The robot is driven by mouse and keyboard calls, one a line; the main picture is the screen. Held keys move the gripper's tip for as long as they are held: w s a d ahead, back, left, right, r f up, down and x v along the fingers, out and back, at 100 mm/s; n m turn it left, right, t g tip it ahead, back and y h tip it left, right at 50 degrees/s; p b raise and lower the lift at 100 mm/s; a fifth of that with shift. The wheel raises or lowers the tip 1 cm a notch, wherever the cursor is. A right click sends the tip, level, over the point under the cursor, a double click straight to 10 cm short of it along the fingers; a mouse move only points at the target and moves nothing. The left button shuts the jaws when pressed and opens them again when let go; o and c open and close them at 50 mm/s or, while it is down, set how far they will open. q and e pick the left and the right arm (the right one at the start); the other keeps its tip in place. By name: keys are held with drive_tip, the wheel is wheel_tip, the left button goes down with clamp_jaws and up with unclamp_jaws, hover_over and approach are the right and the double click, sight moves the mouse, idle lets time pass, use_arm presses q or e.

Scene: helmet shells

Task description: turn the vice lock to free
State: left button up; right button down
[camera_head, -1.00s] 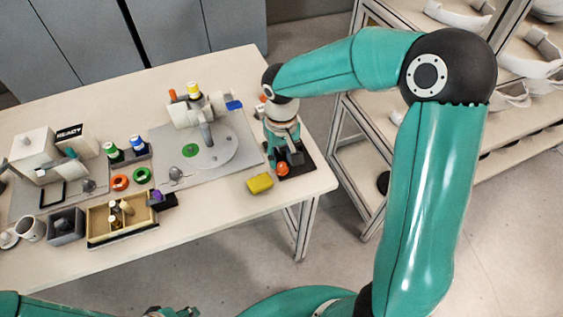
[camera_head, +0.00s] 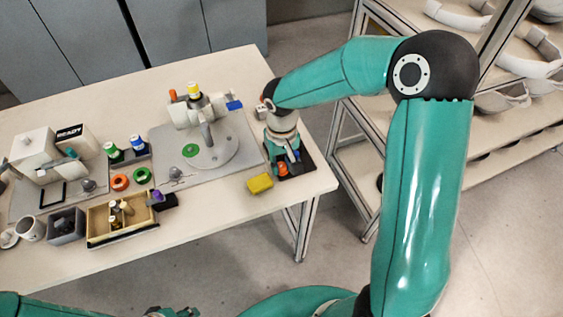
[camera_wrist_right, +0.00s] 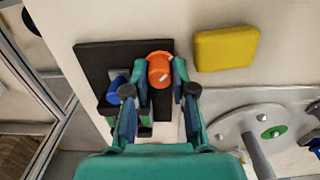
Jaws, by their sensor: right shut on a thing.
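My right gripper (camera_wrist_right: 159,78) is shut on an orange round knob (camera_wrist_right: 160,65) with a small white mark. The knob stands at a black base (camera_wrist_right: 95,58) on the table's right end; in the head view the orange knob (camera_head: 283,169) shows beneath my right gripper (camera_head: 283,158). A white fixture (camera_head: 184,114) with a blue lever (camera_head: 234,105) stands on a grey plate (camera_head: 238,150). I cannot tell for certain which part is the vice lock. My left gripper (camera_head: 175,312) is only partly visible at the bottom edge, its jaws unclear.
A blue piece (camera_wrist_right: 126,91) sits close beside my right gripper's finger. A yellow block (camera_head: 260,183) lies near the front edge. A wooden tray (camera_head: 122,238), spools and small bins fill the left. A shelf rack (camera_head: 350,150) stands to the right.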

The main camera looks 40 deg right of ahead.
drive_tip(key=shift+n, duration=0.3)
drive_tip(key=n, duration=0.9)
drive_tip(key=shift+r+n, duration=0.1)
drive_tip(key=shift+n, duration=0.2)
drive_tip(key=n+p, duration=0.1)
drive_tip(key=n, duration=0.2)
drive_tip(key=shift+n, duration=0.3)
drive_tip(key=shift+a+n+p, duration=0.1)
drive_tip(key=shift+n+p, duration=0.5)
drive_tip(key=shift+n, duration=1.4)
drive_tip(key=c, duration=1.2)
unclamp_jaws()
